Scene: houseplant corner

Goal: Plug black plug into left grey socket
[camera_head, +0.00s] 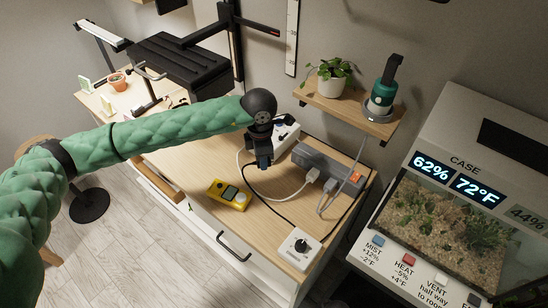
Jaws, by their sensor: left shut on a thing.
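My left gripper (263,163) points down over the wooden counter, just left of the grey power strip (325,163). It is shut on a small dark thing, which I take for the black plug; the fingers hide most of it. A thin black cable (272,208) curves across the counter from below the gripper. The grey strip's left end lies close to the gripper, and its sockets there are hard to make out. A white plug (313,175) and a grey plug (330,187) sit at its near side. An orange switch (357,178) is at its right end. My right gripper is not in view.
A white strip (286,132) lies partly behind my gripper. A yellow meter (229,194) and a white box with a black round part (299,247) lie on the counter. A shelf (345,112) with a plant hangs above the strip. A terrarium (450,215) stands at right.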

